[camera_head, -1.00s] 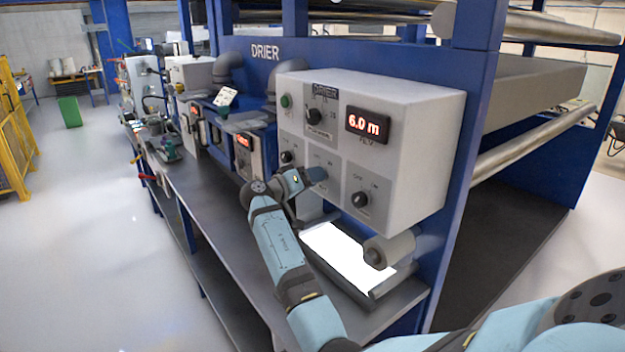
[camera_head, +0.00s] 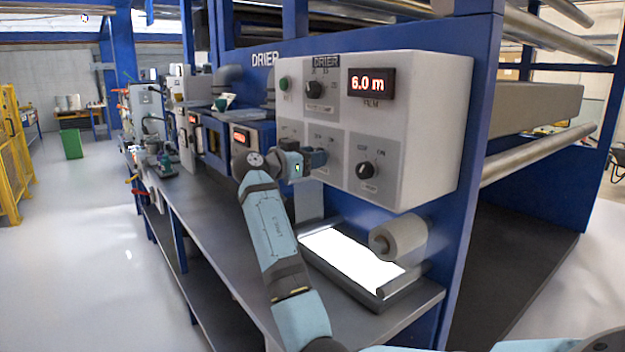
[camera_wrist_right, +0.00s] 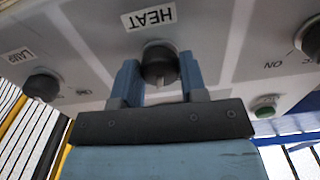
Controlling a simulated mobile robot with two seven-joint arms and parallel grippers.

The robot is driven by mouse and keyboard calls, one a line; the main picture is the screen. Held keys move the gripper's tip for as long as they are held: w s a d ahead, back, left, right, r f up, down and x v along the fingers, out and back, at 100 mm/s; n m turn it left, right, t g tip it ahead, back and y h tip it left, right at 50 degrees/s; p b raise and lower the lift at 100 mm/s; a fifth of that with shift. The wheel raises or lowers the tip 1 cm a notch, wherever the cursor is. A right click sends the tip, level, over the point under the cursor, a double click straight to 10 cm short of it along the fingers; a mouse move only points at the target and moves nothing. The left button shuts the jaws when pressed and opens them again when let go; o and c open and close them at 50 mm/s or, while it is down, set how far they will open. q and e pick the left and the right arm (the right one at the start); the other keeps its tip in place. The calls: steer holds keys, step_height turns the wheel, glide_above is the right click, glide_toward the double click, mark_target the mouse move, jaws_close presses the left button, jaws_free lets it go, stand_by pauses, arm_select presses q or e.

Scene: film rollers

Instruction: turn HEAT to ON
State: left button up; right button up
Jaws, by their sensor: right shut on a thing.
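The grey DRIER panel (camera_head: 440,130) faces me in the head view. My right gripper (camera_head: 316,160) is at its lower middle part and hides the HEAT knob there. In the right wrist view the HEAT label (camera_wrist_right: 148,17) shows upside down. Below it the dark round HEAT knob (camera_wrist_right: 160,62) sits between the two blue fingers of my right gripper (camera_wrist_right: 158,80), which are shut on it. A pale pointer mark shows on the knob. The ON and OFF marks of HEAT are hidden or unreadable. My left gripper is not in view.
Another knob (camera_head: 367,171) with OFF and ON marks is to the right. A selector knob (camera_head: 314,89), a green button (camera_head: 285,84) and a red display (camera_head: 371,84) reading 6.0 m are above. A lit white plate (camera_head: 350,258) and a roller (camera_head: 399,236) are below.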

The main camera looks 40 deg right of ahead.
arm_select(q)
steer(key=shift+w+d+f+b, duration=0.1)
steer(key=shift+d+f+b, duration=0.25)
steer(key=shift+b, duration=1.25)
arm_select(e)
steer(key=shift+f+m, duration=0.15)
steer(key=shift+m, duration=1.15)
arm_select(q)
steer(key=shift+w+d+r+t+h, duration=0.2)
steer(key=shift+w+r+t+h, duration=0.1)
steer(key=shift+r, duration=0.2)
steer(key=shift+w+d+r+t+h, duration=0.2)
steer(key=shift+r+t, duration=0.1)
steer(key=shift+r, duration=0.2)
arm_select(e)
steer(key=o, duration=0.9)
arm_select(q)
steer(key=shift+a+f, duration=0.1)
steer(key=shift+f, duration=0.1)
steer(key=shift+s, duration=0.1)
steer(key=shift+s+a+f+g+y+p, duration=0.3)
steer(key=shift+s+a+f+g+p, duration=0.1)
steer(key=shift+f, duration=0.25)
arm_select(e)
steer(key=a, duration=0.4)
steer(key=w+a, duration=0.1)
steer(key=a, duration=0.8)
steer(key=shift+w+a, duration=0.3)
steer(key=shift+a, duration=0.1)
